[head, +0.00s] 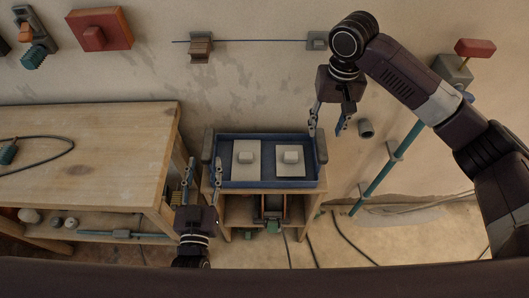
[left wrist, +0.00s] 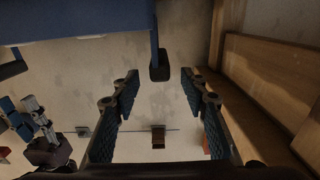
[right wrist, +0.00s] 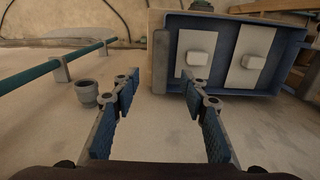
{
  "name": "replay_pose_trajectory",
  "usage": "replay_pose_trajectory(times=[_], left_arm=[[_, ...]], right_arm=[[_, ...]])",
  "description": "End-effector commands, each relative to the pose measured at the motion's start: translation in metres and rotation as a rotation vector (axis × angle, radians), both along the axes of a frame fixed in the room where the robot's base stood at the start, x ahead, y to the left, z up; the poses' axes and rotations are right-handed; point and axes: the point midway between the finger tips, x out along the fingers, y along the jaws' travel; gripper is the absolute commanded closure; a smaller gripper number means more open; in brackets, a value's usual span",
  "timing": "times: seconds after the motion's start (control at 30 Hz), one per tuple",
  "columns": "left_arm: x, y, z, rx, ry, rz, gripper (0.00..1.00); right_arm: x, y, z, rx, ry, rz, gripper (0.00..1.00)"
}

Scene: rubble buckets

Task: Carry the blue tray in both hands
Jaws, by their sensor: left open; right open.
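The blue tray (head: 265,184) sits on a small wooden stand. It holds two pale plates (head: 246,170) (head: 291,170), each with a block-like knob. Dark grey handles stick out at its left end (head: 208,147) and right end (head: 321,147). My left gripper (head: 203,162) is open and empty beside the left handle. In the left wrist view this handle (left wrist: 159,66) shows between and just beyond the fingertips. My right gripper (head: 326,132) is open, above and behind the right handle. In the right wrist view that handle (right wrist: 160,62) lies ahead of the open fingers, apart from them.
A wooden workbench (head: 90,145) stands close at the left, near my left gripper. The wooden stand (head: 238,212) has items on its lower shelf. A grey cup-like piece (head: 366,128) and a teal pipe (head: 385,170) are at the right. Cables lie on the floor.

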Motion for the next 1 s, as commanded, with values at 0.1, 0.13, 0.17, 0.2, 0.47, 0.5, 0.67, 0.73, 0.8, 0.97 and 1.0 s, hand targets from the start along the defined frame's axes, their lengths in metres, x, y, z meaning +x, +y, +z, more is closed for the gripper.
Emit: replay_pose_trajectory(times=[0.1, 0.13, 0.17, 0.2, 0.47, 0.5, 0.67, 0.73, 0.8, 0.97, 1.0], left_arm=[[0.0, 0.0, 0.0, 0.0, 0.0, 0.0, 0.59], [0.001, 0.0, 0.0, 0.0, 0.0, 0.0, 0.59], [0.002, 0.0, 0.0, 0.0, 0.0, 0.0, 0.59], [0.004, 0.0, 0.0, 0.0, -0.001, 0.0, 0.59], [0.04, 0.0, 0.001, 0.0, -0.003, 0.0, 0.59], [0.046, 0.0, 0.001, 0.0, -0.002, 0.0, 0.59], [0.066, 0.0, 0.0, 0.0, 0.0, 0.0, 0.59], [0.073, 0.0, 0.001, 0.0, -0.001, 0.0, 0.59], [0.076, 0.0, 0.0, 0.0, 0.0, 0.0, 0.59], [0.079, 0.0, 0.0, 0.0, 0.001, 0.0, 0.59], [0.078, 0.0, 0.0, 0.0, 0.001, 0.0, 0.59]], right_arm=[[0.0, 0.0, 0.0, 0.0, 0.0, 0.0, 0.59], [0.0, 0.0, -0.001, 0.0, 0.0, 0.0, 0.59], [0.0, 0.0, -0.002, 0.0, 0.0, 0.001, 0.59], [0.0, 0.0, -0.004, 0.0, 0.001, 0.001, 0.59], [-0.001, 0.0, -0.039, -0.002, 0.003, 0.0, 0.59], [-0.001, 0.0, -0.045, -0.001, 0.002, 0.0, 0.59], [-0.001, 0.0, -0.066, -0.001, 0.002, 0.0, 0.59], [0.0, 0.0, -0.072, 0.0, 0.0, 0.0, 0.59], [0.0, 0.0, -0.075, 0.0, 0.0, 0.001, 0.59], [0.0, 0.0, -0.078, 0.001, -0.001, 0.002, 0.59], [0.0, 0.0, -0.078, 0.001, -0.001, 0.002, 0.59]])
